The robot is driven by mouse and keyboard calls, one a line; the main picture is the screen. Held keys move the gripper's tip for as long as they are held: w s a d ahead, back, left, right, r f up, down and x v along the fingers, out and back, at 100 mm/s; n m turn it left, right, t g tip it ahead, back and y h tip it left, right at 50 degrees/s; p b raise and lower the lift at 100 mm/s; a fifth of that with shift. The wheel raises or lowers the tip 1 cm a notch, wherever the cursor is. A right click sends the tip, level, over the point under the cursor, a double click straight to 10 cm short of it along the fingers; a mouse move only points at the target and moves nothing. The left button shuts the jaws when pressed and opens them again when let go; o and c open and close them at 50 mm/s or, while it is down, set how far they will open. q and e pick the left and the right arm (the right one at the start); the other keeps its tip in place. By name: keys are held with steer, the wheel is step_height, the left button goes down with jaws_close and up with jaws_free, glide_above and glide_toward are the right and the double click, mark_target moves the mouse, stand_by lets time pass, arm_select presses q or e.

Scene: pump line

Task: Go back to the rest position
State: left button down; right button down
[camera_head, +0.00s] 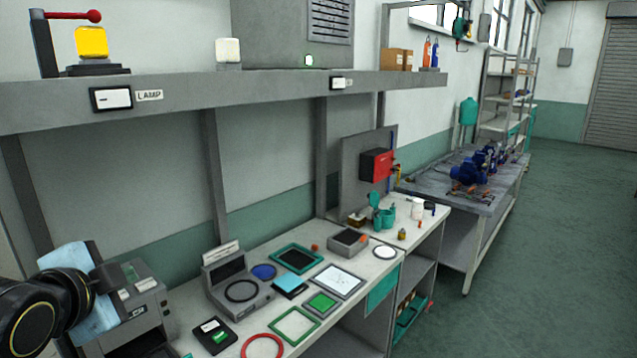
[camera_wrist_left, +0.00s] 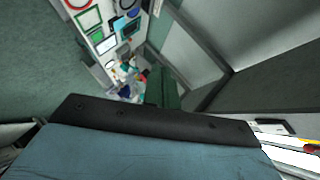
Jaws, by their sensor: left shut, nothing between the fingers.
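My left gripper (camera_head: 88,305) is at the lower left of the head view, at the end of the dark arm that comes in from the left edge. It is shut and empty, in front of the bench's left end and below the shelf. Its pale blue and black body (camera_wrist_left: 150,145) fills the bottom of the left wrist view; the fingertips are not clear there. My right gripper is in neither view.
A grey shelf (camera_head: 270,95) with a yellow lamp (camera_head: 91,42) and red lever (camera_head: 72,15) runs above the gripper. A grey device (camera_head: 150,292) is close beside it. The white bench (camera_head: 190,290) holds trays and small parts. Green floor (camera_head: 540,250) is clear at right.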

arm_select(q)
steer(key=s+d+f+n+g, duration=0.2)
steer(key=s+f, duration=0.2)
steer(key=f, duration=0.4)
steer(key=s+d+f+n+g, duration=0.2)
steer(key=s+f, duration=0.1)
steer(key=f, duration=0.5)
steer(key=s+d+f+n+g+h, duration=0.1)
steer(key=s+d+f+n+g, duration=0.15)
steer(key=s+f, duration=0.5)
steer(key=s+d+f+n+g+h, duration=0.1)
steer(key=s+d+f+n+g, duration=0.15)
steer(key=s+f, duration=0.45)
steer(key=s+f+g+b, duration=0.1)
steer(key=s+f+b, duration=0.15)
steer(key=f, duration=1.25)
steer(key=s+f+b, duration=0.1)
steer(key=f+b, duration=0.2)
steer(key=f, duration=1.2)
steer(key=s+a+f+b, duration=0.1)
steer(key=s+f+b, duration=0.1)
steer(key=s+f, duration=0.6)
steer(key=s+a+f+g+b, duration=0.1)
steer(key=s+a+f+b, duration=0.1)
steer(key=s+f, duration=0.5)
step_height(320, 180, down, 5)
steer(key=shift+s+f+g+y+b, duration=0.1)
steer(key=shift+s+g+y+b, duration=0.25)
steer(key=shift+b, duration=0.4)
steer(key=shift+a, duration=0.1)
